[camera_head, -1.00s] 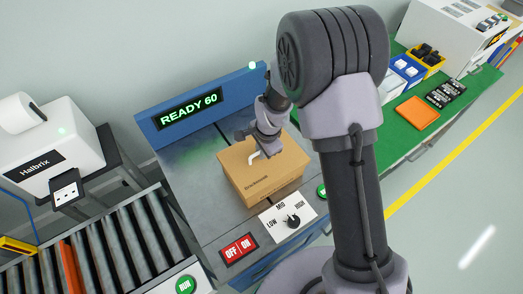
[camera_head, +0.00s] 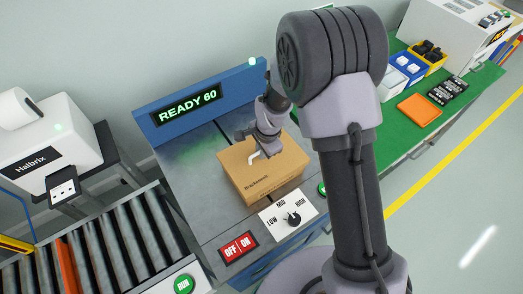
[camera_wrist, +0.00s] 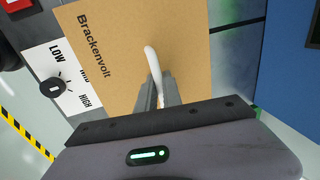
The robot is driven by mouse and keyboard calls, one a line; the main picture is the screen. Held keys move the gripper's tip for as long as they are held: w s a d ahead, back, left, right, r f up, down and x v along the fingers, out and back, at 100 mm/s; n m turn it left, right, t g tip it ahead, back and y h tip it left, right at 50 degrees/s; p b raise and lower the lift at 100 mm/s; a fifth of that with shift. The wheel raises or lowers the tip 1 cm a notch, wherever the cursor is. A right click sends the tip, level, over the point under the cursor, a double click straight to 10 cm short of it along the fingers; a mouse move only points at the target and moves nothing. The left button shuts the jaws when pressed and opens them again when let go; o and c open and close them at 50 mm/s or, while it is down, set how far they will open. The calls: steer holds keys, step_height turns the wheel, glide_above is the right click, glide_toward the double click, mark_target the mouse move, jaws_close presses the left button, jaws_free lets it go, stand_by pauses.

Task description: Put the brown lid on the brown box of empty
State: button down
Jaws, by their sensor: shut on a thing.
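The brown box (camera_head: 279,191) stands on the grey turntable bench under the READY 60 display. The brown lid (camera_head: 245,179) lies flat over its top, with no clear gap between them. The lid also fills the middle of the wrist view (camera_wrist: 113,60), printed "Brackenvolt". A white curved handle (camera_wrist: 152,60) rises from the lid. My gripper (camera_head: 255,142) is above the lid, shut on this handle; its fingers also show in the wrist view (camera_wrist: 158,92). The inside of the box is hidden.
A LOW/MID/HIGH dial panel (camera_head: 284,217) and an OFF/ON switch (camera_head: 239,247) sit in front of the box. A blue display board (camera_head: 188,106) stands behind. A roller conveyor (camera_head: 110,240) is at left. A green table (camera_head: 420,130) with bins is at right.

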stand_by(0.4)
steer(key=c, duration=1.4)
jaws_free()
steer(key=shift+c, duration=0.2)
steer(key=shift+r, duration=0.1)
step_height(320, 180, up, 17)
steer(key=s+d+p, duration=0.2)
steer(key=s+p, duration=0.1)
steer(key=p, duration=0.2)
steer(key=s+d+r+n+t+b, duration=0.25)
steer(key=s+d+r+b, duration=0.25)
steer(key=s+r, duration=0.25)
steer(key=s+d+r+n+b, duration=0.1)
steer(key=s+n+b, duration=0.1)
steer(key=s, duration=0.4)
steer(key=s+d+r+n+t+b, duration=0.1)
steer(key=s+d+n+b, duration=0.1)
steer(key=s, duration=0.4)
steer(key=shift+s+d+r+y, duration=0.2)
steer(key=shift+s+d+y, duration=0.1)
steer(key=shift+y, duration=0.1)
steer(key=shift+t, duration=0.25)
